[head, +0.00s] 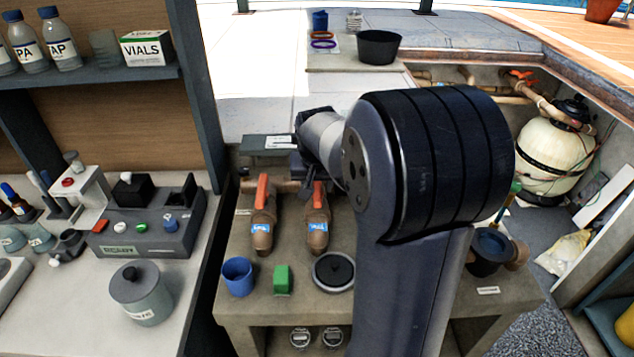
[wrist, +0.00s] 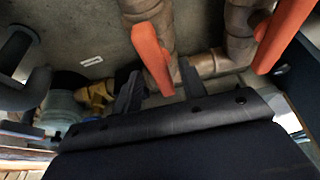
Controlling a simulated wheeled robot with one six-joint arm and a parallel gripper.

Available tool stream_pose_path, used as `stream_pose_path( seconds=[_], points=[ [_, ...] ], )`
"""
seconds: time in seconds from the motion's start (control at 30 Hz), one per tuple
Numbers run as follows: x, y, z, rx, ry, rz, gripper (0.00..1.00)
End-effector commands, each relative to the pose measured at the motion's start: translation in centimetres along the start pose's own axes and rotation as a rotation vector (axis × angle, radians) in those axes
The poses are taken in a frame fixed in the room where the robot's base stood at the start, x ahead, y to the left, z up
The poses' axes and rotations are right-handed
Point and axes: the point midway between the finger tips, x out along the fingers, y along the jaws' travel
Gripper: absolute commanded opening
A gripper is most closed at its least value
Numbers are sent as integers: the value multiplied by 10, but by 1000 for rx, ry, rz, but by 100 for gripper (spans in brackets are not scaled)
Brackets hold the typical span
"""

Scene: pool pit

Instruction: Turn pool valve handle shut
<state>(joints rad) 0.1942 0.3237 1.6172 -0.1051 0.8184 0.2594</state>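Two brown valves with orange-red lever handles stand side by side on the grey bench. In the head view the left handle (head: 263,190) and the right handle (head: 317,193) both lie roughly along their pipes. My gripper (head: 303,184) is beside the right handle, partly hidden by my arm. In the wrist view my gripper (wrist: 160,90) is open, and the end of one handle (wrist: 151,58) is between its fingers, with gaps on both sides. It appears to be the right valve's handle. The other handle (wrist: 285,35) is at the right of the wrist view.
A blue cup (head: 238,276), a green block (head: 282,280) and a round lidded dish (head: 334,271) stand in front of the valves. A shelf unit (head: 195,90) is at the left. A cream tank (head: 553,155) stands in the pit at the right.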

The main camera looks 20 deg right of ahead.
Motion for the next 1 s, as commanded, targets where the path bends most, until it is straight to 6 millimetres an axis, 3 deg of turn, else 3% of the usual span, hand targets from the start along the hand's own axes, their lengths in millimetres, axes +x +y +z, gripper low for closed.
stream_pose_path(
  seconds=[0.27,0.73,1.0],
  points=[
    [1,0,0,0,1,0,40],
    [1,0,0,0,1,0,2],
    [1,0,0,9,1,4,0]
  ],
)
